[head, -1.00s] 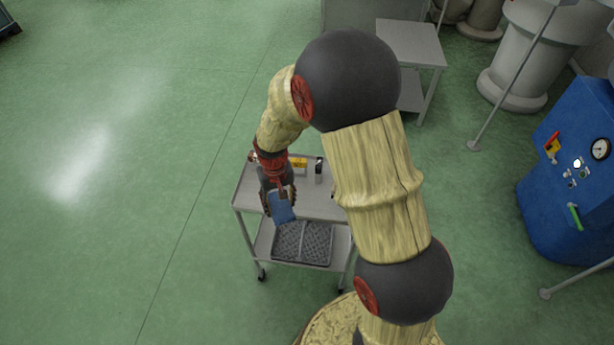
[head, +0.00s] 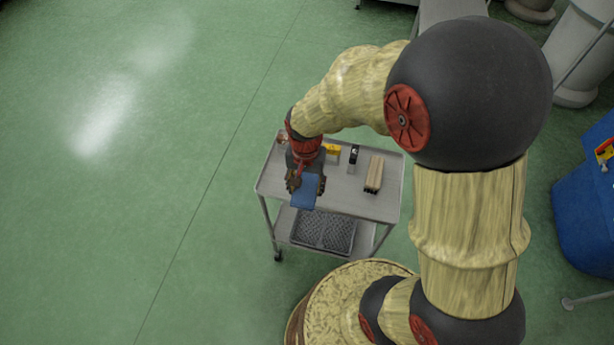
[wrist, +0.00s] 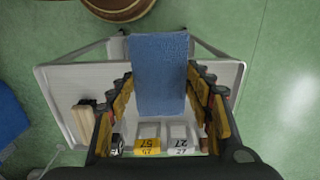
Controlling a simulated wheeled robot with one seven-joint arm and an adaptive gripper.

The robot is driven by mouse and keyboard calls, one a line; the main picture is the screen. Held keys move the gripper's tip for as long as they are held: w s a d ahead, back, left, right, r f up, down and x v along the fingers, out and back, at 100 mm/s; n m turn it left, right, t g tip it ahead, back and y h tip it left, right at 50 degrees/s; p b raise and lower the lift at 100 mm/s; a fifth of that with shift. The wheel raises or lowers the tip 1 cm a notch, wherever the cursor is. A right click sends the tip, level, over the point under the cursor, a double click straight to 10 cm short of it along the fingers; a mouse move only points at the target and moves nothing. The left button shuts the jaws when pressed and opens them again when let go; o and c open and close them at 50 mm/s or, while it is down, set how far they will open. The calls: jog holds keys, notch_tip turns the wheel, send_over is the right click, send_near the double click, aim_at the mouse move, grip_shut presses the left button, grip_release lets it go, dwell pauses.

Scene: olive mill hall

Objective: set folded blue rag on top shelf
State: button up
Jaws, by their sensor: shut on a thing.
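The folded blue rag (head: 305,192) is held in my gripper (head: 306,182) over the near left edge of the cart's top shelf (head: 340,190). In the wrist view the rag (wrist: 159,70) sits between the two fingers of my gripper (wrist: 160,88), with the grey top shelf (wrist: 60,90) below it. The fingers are shut on the rag. I cannot tell whether the rag touches the shelf. My gripper hides part of the shelf's left side.
On the top shelf are a yellow-labelled item (head: 331,149), a small dark-topped item (head: 353,155) and a tan wooden block (head: 374,174). A dark ribbed tray (head: 323,229) lies on the lower shelf. A blue machine (head: 585,200) stands at right. Green floor is clear at left.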

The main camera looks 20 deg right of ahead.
jog(key=w+f+b, duration=0.1)
jog(key=w+f, duration=0.1)
jog(key=w, duration=0.1)
jog(key=w+f, duration=0.2)
jog(key=w+d+f+b, duration=0.1)
jog(key=w+f, duration=0.2)
jog(key=shift+w+d+b, duration=0.1)
jog(key=shift+w+b, duration=0.2)
jog(key=shift+w+f, duration=0.5)
jog(key=shift+f, duration=0.1)
jog(key=shift+d+f+b, duration=0.1)
jog(key=shift+f+b, duration=0.75)
jog(key=shift+f, duration=0.65)
jog(key=shift+f, duration=0.1)
jog(key=o, duration=1.2)
jog(key=shift+c, duration=0.2)
jog(key=shift+o, duration=0.3)
